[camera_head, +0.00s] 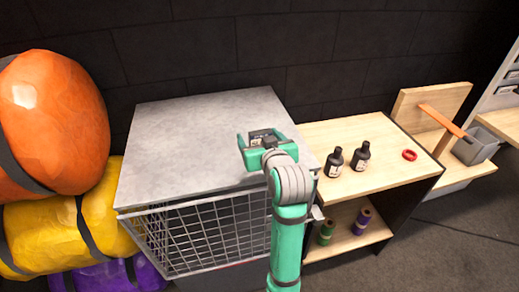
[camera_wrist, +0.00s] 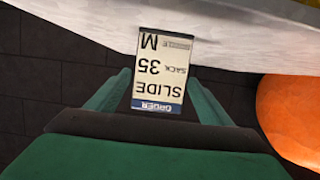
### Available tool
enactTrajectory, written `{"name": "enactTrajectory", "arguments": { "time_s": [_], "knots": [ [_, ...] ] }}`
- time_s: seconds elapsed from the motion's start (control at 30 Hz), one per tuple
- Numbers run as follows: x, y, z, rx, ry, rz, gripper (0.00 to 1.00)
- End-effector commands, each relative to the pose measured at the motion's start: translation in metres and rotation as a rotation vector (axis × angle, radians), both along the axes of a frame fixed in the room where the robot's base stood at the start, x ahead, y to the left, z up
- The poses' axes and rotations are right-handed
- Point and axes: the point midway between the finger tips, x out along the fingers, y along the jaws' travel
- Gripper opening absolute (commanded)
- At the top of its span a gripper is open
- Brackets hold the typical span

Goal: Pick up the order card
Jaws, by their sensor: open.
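The order card (camera_wrist: 162,72) is a small white card with a blue strip, reading "SLIDE", "SACK 35" and "M" upside down in the wrist view. It lies between the two green fingers of my gripper (camera_wrist: 157,92), partly against the pale edge of a grey surface. The fingers are apart, one close to each side of the card; I cannot tell whether either touches it. In the head view my gripper (camera_head: 262,143) is over the right part of the grey top (camera_head: 190,130) of a wire cage. A small dark item there may be the card.
Orange (camera_head: 50,125) and yellow (camera_head: 70,235) stuffed bags are stacked left of the cage (camera_head: 205,235). A wooden shelf unit (camera_head: 345,128) stands right, with two dark bottles (camera_head: 360,158), a red ring (camera_head: 409,155) and spools below. A dark wall (camera_head: 280,50) is behind.

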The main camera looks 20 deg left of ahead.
Motion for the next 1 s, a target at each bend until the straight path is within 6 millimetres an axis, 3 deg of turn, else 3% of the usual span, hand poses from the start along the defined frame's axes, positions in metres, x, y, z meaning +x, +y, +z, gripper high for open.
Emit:
{"name": "enactTrajectory", "arguments": {
  "time_s": [0.2,0.47,0.67,1.0],
  "knots": [
    [0.019,0.012,-0.006,0.000,-0.001,-0.001,0.74],
    [0.020,0.014,-0.006,0.000,-0.001,0.001,0.74],
    [0.019,0.014,-0.006,0.001,-0.001,0.001,0.28],
    [0.020,0.014,-0.005,0.001,-0.001,0.001,0.27]
  ]
}}
